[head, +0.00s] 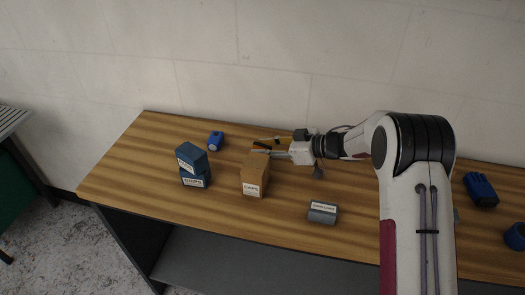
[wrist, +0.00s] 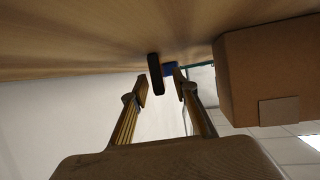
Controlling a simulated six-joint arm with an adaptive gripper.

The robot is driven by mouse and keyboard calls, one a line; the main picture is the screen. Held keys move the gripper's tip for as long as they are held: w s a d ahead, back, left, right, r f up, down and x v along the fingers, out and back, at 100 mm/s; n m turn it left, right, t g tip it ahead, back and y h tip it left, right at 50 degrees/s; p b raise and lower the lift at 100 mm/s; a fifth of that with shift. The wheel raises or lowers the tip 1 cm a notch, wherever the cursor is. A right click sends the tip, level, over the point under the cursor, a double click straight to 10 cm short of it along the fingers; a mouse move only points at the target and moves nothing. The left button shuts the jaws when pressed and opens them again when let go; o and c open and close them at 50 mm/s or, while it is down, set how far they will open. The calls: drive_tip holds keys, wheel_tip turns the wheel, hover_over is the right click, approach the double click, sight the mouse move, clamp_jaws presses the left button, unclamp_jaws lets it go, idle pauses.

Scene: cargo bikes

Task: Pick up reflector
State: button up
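A small dark bar (wrist: 155,74), which may be the reflector, stands just beyond my fingertips in the wrist view, lined up with the gap between them. In the head view a small dark piece (head: 262,145) lies on the table by my fingertips, probably the same thing. My gripper (head: 268,151) reaches left, low over the table behind the cardboard box. In the wrist view my gripper (wrist: 162,86) has its two fingers apart, with nothing visibly clasped. I cannot tell whether the bar is partly between the tips.
The cardboard box (head: 254,176) stands close to my fingers; it also shows in the wrist view (wrist: 265,80). Stacked blue boxes (head: 193,168) and a blue light-like item (head: 216,140) are left. A grey box (head: 323,212) is in front. A blue glove-like item (head: 481,189) lies right.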

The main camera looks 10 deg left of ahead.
sight(265, 145)
clamp_jaws()
drive_tip(key=shift+r, duration=0.1)
drive_tip(key=shift+r, duration=4.9)
